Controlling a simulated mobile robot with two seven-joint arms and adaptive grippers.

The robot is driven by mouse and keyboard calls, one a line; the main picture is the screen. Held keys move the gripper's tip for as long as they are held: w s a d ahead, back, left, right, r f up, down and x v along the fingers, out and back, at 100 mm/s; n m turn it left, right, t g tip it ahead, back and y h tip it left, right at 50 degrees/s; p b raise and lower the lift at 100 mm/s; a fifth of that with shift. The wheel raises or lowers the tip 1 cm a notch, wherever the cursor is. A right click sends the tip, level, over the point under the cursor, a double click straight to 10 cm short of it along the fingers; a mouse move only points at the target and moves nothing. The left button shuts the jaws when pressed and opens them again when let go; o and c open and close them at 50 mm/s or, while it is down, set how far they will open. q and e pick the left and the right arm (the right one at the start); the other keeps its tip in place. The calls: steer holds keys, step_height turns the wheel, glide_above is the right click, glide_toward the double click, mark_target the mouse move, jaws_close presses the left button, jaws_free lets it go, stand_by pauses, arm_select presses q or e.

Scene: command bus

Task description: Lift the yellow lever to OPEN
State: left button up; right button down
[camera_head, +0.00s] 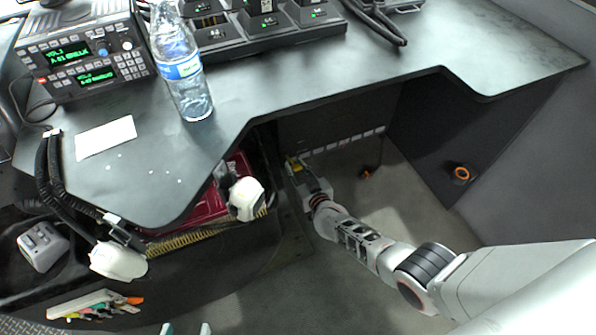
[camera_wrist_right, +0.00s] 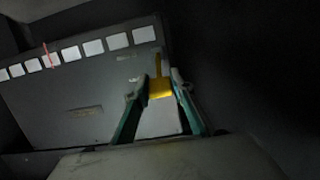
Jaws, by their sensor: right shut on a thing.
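The yellow lever (camera_wrist_right: 159,88) shows between the fingers of my right gripper (camera_wrist_right: 162,92) in the right wrist view, with a narrow tip rising above a wider part. A pale plate sits just below it, between the fingers. The right gripper is shut on the lever. In the head view this gripper (camera_head: 295,168) is under the desk, with a small patch of yellow (camera_head: 295,166) at its tip. The OPEN marking cannot be read. Two teal and white fingertips of my left gripper (camera_head: 187,329) show apart at the bottom edge of the head view, with nothing between them.
The dark desk (camera_head: 330,85) overhangs the right gripper. A water bottle (camera_head: 185,75), a radio (camera_head: 85,60) and a charger rack (camera_head: 265,30) stand on it. A grey panel (camera_wrist_right: 75,105) with a row of white squares is beside the lever. An orange ring (camera_head: 461,173) is on the right wall.

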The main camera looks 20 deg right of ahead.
mark_target(296, 165)
steer(key=shift+w+r, duration=0.3)
steer(key=shift+r, duration=0.2)
steer(key=shift+w+r, duration=0.3)
steer(key=shift+r, duration=0.2)
steer(key=c, duration=1.7)
jaws_free()
steer(key=shift+s+f, duration=0.3)
steer(key=shift+f, duration=0.15)
steer(key=shift+r, duration=5.1)
